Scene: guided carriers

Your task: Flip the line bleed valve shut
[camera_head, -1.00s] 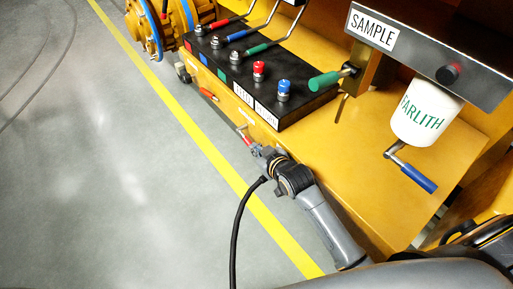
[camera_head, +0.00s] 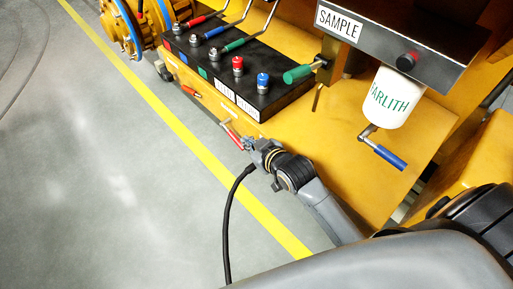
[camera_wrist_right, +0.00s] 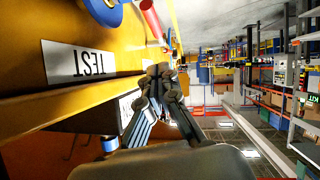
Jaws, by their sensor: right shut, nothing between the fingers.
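A small valve with a red lever handle (camera_head: 235,139) sits on the lower front edge of the yellow machine, its handle slanting down towards my right gripper. A second small valve with a red-orange handle (camera_head: 191,91) sits farther along the same edge. I cannot read which one is labelled line bleed. My right gripper (camera_head: 249,145) is shut and empty, just right of the nearer handle's end; I cannot tell if they touch. In the right wrist view the gripper (camera_wrist_right: 163,74) is shut below a red handle (camera_wrist_right: 152,18), with an upside-down TEST label (camera_wrist_right: 88,62) beside it. My left gripper is out of view.
A black control block (camera_head: 290,98) with red, blue and green levers and knobs stands above the valves. A green handle (camera_head: 298,74), a white FARLITH canister (camera_head: 392,98) and a blue-handled crank (camera_head: 383,153) are to the right. Open floor (camera_head: 110,190) lies left of the yellow line.

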